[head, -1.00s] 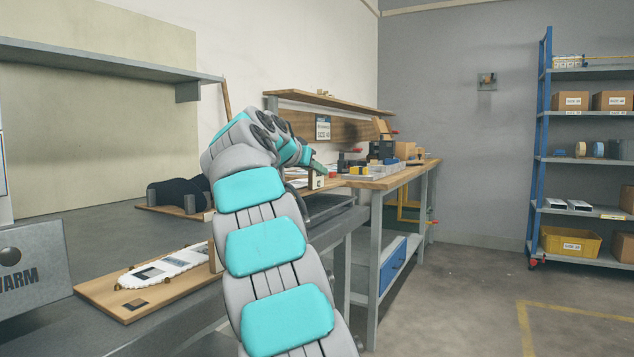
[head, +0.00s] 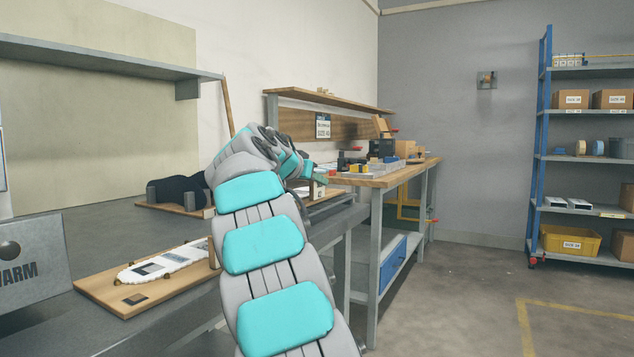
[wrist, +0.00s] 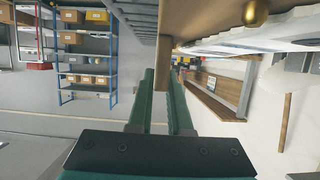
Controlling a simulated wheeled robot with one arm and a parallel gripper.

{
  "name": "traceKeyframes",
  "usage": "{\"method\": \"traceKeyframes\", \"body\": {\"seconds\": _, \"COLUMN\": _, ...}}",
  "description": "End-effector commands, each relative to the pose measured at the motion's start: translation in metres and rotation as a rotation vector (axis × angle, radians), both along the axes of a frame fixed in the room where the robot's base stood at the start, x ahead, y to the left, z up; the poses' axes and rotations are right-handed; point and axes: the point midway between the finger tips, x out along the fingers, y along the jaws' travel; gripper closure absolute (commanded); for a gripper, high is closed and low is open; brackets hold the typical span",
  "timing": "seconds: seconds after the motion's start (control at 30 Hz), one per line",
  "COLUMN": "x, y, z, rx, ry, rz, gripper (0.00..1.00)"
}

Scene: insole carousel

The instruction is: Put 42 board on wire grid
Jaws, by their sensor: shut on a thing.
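My gripper (wrist: 165,100) is shut on the wooden end post (wrist: 164,45) of a board. The board's wooden edge (wrist: 200,28) runs along the top of the wrist view. A white insole shape and a brass knob (wrist: 255,13) show on it. In the head view my gripper is mostly hidden behind my arm, with the post (head: 319,181) just beyond it. I cannot read a number on the board. A grey slatted surface (wrist: 135,12) beside the board may be the wire grid; whether they touch is not clear.
Another wooden board (head: 190,298) with a white insole lies on the grey bench at front left. A board with dark forms (head: 178,190) lies behind it. A WARM box (head: 30,285) stands at left. A cluttered wooden workbench (head: 385,182) stands beyond; floor at right is clear.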

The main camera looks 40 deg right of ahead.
Motion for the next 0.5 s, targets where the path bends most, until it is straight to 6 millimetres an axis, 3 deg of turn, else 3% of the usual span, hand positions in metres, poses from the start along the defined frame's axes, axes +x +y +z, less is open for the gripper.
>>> {"method": "traceKeyframes", "body": {"seconds": 0.07, "x": 0.0, "y": -0.0001, "z": -0.0003, "rx": 0.001, "ry": 0.001, "rz": -0.001, "gripper": 1.0}}
{"method": "traceKeyframes", "body": {"seconds": 0.1, "x": -0.0001, "y": -0.0003, "z": -0.0006, "rx": 0.002, "ry": 0.001, "rz": -0.001, "gripper": 0.81}}
{"method": "traceKeyframes", "body": {"seconds": 0.33, "x": -0.0003, "y": -0.0003, "z": -0.0005, "rx": 0.002, "ry": 0.001, "rz": -0.001, "gripper": 0.55}}
{"method": "traceKeyframes", "body": {"seconds": 0.5, "x": -0.0004, "y": -0.0003, "z": -0.0005, "rx": 0.002, "ry": 0.001, "rz": -0.002, "gripper": 0.53}}
